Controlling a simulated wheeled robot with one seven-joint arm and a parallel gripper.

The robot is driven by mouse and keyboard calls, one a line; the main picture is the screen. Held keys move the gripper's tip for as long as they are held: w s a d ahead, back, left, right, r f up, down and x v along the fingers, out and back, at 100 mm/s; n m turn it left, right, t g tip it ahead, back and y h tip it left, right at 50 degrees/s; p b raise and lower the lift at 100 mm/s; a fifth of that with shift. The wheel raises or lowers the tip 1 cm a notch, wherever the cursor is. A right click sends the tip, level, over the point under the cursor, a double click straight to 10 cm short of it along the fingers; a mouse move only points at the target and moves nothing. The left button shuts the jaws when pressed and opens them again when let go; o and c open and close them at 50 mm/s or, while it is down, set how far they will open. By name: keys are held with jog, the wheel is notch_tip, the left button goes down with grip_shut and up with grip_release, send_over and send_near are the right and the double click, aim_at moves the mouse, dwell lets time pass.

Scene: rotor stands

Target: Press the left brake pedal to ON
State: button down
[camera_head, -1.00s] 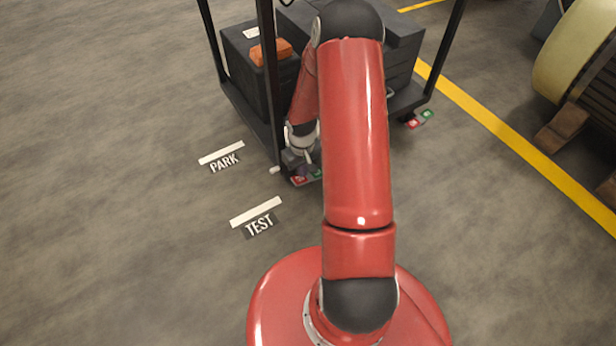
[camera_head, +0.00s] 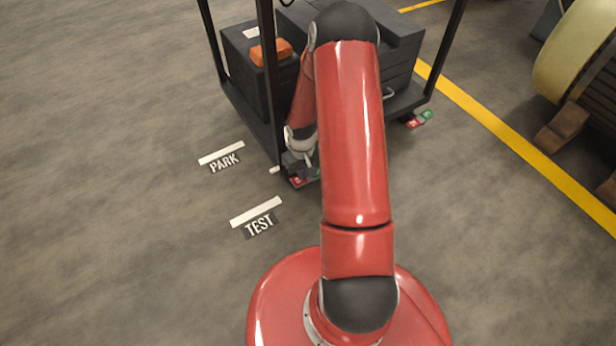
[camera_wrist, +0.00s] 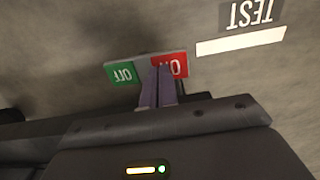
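The left brake pedal (camera_head: 297,182) is at the near corner of the black cart (camera_head: 272,140), low by the floor. In the wrist view the pedal has a green OFF half (camera_wrist: 121,74) and a red ON half (camera_wrist: 178,62). My gripper (camera_wrist: 161,68) has its two dark fingers together, nothing seen between them. Its tips overlap the red half near the middle of the pedal and hide part of the ON lettering. I cannot tell whether they touch it or which way the pedal is tilted. In the head view my gripper (camera_head: 303,162) is just above the pedal.
Another red and green pedal (camera_head: 419,119) is at the cart's right corner. Cart posts rise close beside my arm. White floor lines marked PARK (camera_head: 222,153) and TEST (camera_head: 256,212) lie left on open floor. An orange object (camera_head: 270,51) sits on the cart.

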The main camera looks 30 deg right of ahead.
jog(key=shift+f, duration=0.25)
jog(key=shift+r+p, duration=2.65)
jog(key=shift+r, duration=0.9)
